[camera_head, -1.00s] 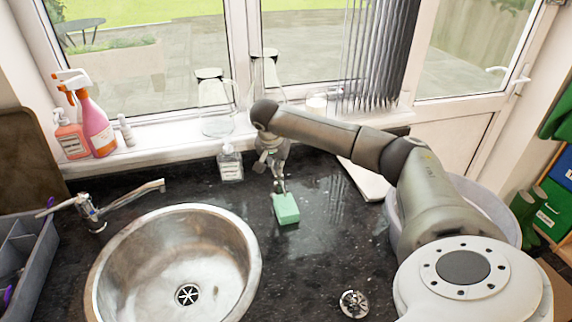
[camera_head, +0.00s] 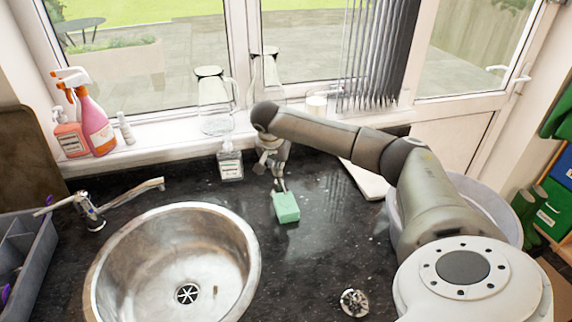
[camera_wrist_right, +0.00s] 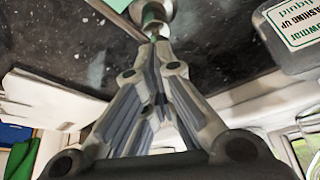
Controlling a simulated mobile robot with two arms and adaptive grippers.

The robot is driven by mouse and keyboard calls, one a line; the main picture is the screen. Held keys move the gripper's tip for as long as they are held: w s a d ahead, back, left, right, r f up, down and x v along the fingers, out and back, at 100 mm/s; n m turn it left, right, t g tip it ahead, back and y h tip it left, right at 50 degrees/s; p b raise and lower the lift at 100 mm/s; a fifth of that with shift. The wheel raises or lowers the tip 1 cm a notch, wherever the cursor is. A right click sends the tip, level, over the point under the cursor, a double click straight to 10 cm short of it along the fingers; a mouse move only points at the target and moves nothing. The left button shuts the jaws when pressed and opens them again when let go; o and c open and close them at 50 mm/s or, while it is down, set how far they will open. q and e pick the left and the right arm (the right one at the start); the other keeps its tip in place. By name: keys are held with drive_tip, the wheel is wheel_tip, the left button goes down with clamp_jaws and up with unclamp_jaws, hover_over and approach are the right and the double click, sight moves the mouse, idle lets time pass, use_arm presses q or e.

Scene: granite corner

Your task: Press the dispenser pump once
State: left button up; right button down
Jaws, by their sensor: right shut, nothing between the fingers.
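The dispenser (camera_head: 230,163) is a small clear bottle with a white label and a pump top. It stands upright on the dark counter near the window sill. Its labelled body fills the upper right corner of the right wrist view (camera_wrist_right: 290,35); its pump top is not seen there. My right gripper (camera_head: 281,187) points down just right of the dispenser, apart from it. Its fingers are shut and empty, with the tips together in the right wrist view (camera_wrist_right: 154,38). The tips are close to the back of a green block (camera_head: 286,208); I cannot tell if they touch. My left gripper is not in view.
A round metal sink (camera_head: 175,265) and a tap (camera_head: 95,212) are at the left. A glass jug (camera_head: 215,105) and spray bottles (camera_head: 95,125) stand on the sill. A metal strainer (camera_head: 354,303) lies on the front counter. A pale basin (camera_head: 500,210) is at the right.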

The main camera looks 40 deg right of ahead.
drive_tip(key=shift+s+f+b, duration=0.1)
drive_tip(key=shift+f+b, duration=0.5)
drive_tip(key=shift+f, duration=0.5)
drive_tip(key=shift+r, duration=0.2)
drive_tip(key=shift+r+p, duration=1.1)
drive_tip(key=shift+r, duration=0.2)
wheel_tip(320, 180, up, 6)
drive_tip(key=p, duration=0.4)
